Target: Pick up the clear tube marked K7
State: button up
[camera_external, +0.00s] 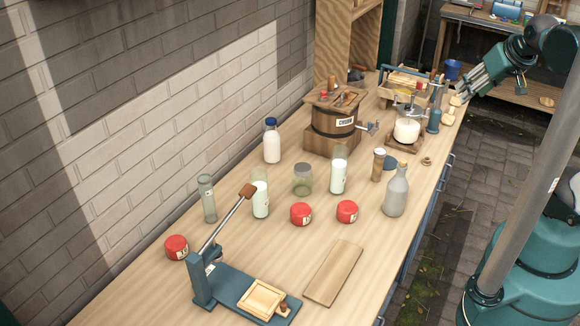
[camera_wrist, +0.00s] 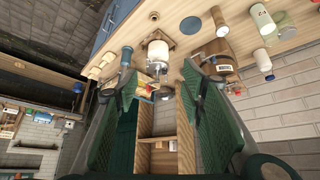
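A clear, empty-looking glass tube (camera_external: 207,198) stands upright on the wooden bench, at the left in the external view. It bears a small label too small to read, so I cannot confirm K7. My gripper (camera_external: 464,92) is far from it, in the air at the bench's far right end. In the wrist view my gripper (camera_wrist: 161,85) has its two green fingers spread wide with nothing held between them. I cannot make out the clear tube in the wrist view.
Milk-filled glass vessels (camera_external: 260,199) (camera_external: 338,175), a green-tinted jar (camera_external: 303,181), a grey bottle (camera_external: 396,195) and red lids (camera_external: 301,214) stand right of the tube. A blue lever press (camera_external: 236,290) is in front. The wooden churn (camera_external: 334,124) stands farther back.

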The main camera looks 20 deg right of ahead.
jog(key=shift+r, duration=0.15)
notch_tip(320, 180, up, 5)
jog(key=w+a+r+n+g+y, duration=0.1)
jog(key=w+a+r+n, duration=0.1)
jog(key=w+a+r, duration=0.4)
jog(key=w+a+r+n+g, duration=0.1)
jog(key=w+a+n, duration=0.1)
jog(key=w+a, duration=0.35)
jog(key=w+a+r+n+g, duration=0.1)
jog(key=w+a+n, duration=0.1)
jog(key=a, duration=0.7)
jog(key=w+a+r+n+g, duration=0.1)
jog(key=w+a+r+n, duration=0.15)
jog(key=a, duration=0.65)
jog(key=n+g+h+b, duration=0.1)
jog(key=n+g+b, duration=0.15)
jog(key=n, duration=0.75)
send_over(206, 188)
jog(key=w, duration=0.2)
notch_tip(206, 188, down, 11)
jog(key=shift+m+g, duration=0.25)
jog(key=shift+g, duration=0.1)
notch_tip(206, 188, down, 31)
jog(key=shift+w+r+p, duration=0.1)
jog(key=shift+p, duration=0.3)
jog(key=shift+f, duration=0.5)
